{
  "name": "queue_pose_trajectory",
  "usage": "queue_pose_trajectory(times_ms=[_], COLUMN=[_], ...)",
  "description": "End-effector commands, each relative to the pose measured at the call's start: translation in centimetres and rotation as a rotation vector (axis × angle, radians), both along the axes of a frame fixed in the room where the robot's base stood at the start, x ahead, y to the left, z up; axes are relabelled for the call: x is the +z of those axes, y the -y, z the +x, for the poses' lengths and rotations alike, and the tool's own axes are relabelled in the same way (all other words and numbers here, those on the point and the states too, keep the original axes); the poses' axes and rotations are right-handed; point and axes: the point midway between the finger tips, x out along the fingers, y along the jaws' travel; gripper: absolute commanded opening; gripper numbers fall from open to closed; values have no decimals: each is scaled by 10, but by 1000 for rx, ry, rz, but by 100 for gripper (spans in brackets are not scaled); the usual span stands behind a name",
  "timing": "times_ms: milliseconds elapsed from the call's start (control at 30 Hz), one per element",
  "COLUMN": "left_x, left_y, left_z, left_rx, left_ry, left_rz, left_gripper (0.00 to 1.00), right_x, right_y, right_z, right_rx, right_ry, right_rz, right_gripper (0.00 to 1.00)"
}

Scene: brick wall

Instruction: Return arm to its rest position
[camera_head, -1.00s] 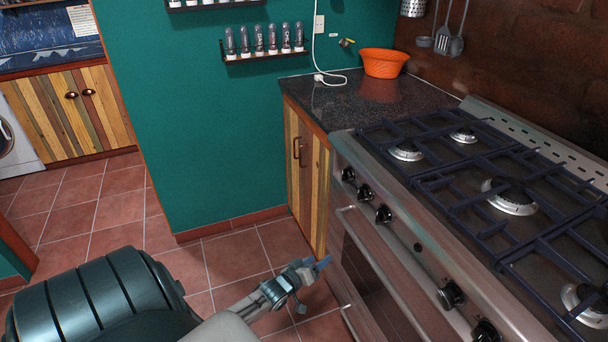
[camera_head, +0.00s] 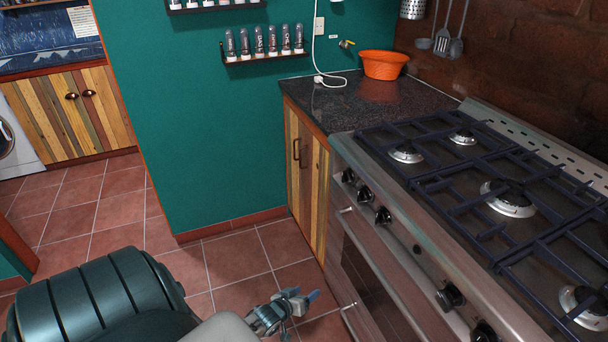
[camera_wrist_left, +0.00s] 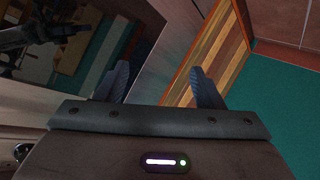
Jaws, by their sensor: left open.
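My left gripper (camera_head: 304,299) is low in the head view, in front of the stove's lower front and above the tiled floor. It is open and holds nothing. In the left wrist view its two blue-grey fingers (camera_wrist_left: 160,85) stand apart with nothing between them. Beyond them are the striped wooden cabinet (camera_wrist_left: 212,58) and the dark, reflecting oven door (camera_wrist_left: 85,65). My right gripper is not in view.
The stove (camera_head: 400,250) fills the right side, with knobs and a handle on its front. A counter (camera_head: 350,105) with an orange bowl (camera_head: 384,64) adjoins it. The green wall (camera_head: 220,140) carries a bottle rack (camera_head: 265,56). Tiled floor (camera_head: 110,215) is clear at left.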

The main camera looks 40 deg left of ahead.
Motion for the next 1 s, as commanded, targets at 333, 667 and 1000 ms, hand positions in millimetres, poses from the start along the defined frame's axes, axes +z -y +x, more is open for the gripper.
queue_pose_trajectory(times_ms=[333, 667, 1000], left_x=[0, -53, -146], left_y=[0, 18, 64], left_z=[0, -48, -168], left_rx=[0, -36, -194], left_ry=[1, -186, -587], left_rz=[-1, 82, 230], left_gripper=[61, 61, 61], right_x=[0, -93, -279], right_y=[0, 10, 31], right_z=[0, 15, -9], right_rx=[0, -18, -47], right_ry=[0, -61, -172], right_rz=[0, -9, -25], right_gripper=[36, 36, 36])
